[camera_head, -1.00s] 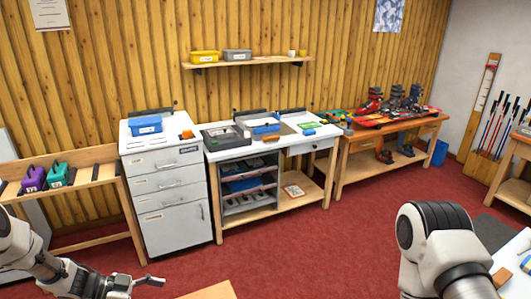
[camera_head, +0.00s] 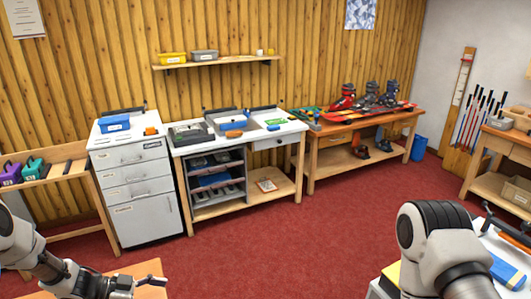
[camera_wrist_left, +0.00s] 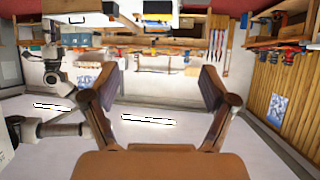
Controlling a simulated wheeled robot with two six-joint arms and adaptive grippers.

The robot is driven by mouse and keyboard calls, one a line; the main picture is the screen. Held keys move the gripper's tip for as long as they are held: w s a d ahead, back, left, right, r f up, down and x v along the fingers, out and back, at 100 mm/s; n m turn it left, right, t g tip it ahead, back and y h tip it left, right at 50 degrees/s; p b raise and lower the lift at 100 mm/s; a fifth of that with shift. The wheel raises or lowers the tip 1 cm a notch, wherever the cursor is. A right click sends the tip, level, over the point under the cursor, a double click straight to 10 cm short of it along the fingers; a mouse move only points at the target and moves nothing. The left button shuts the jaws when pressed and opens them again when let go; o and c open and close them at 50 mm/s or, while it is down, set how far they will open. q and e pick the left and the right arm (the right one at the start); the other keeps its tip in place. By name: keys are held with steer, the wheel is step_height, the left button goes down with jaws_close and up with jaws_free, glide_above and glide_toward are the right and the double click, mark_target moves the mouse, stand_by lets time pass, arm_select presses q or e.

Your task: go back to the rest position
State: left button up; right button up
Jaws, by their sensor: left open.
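My left gripper (camera_head: 150,282) is low at the left in the head view, above the corner of a wooden surface. In the left wrist view its two fingers (camera_wrist_left: 157,90) are spread wide with nothing between them. That view shows the room upside down, with ceiling lights below. My right arm (camera_head: 435,245) is bent at the lower right of the head view. Its gripper is not visible.
A white drawer cabinet (camera_head: 136,188), a white workbench (camera_head: 268,139) and a wooden bench (camera_head: 372,130) with ski boots (camera_head: 343,97) line the back wall. Red carpet (camera_head: 275,240) is clear in the middle. A table with blue and yellow items is at the right edge.

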arm_select(q)
steer(key=s+d+f+n+t+y, duration=0.2)
steer(key=s+d+f+n+y, duration=0.45)
steer(key=s+f+n, duration=0.4)
steer(key=s+a+f+n+g+y, duration=0.1)
steer(key=s+a+n+g+y, duration=0.15)
steer(key=s, duration=0.75)
steer(key=s+a+f+n+g+y, duration=0.1)
steer(key=s+a+n+g+y, duration=0.15)
steer(key=s, duration=0.65)
step_height(320, 180, down, 10)
steer(key=b, duration=1)
steer(key=shift+a+r, duration=0.2)
steer(key=shift+r, duration=0.05)
arm_select(e)
step_height(320, 180, down, 10)
steer(key=a, duration=0.1)
steer(key=shift+w, duration=0.15)
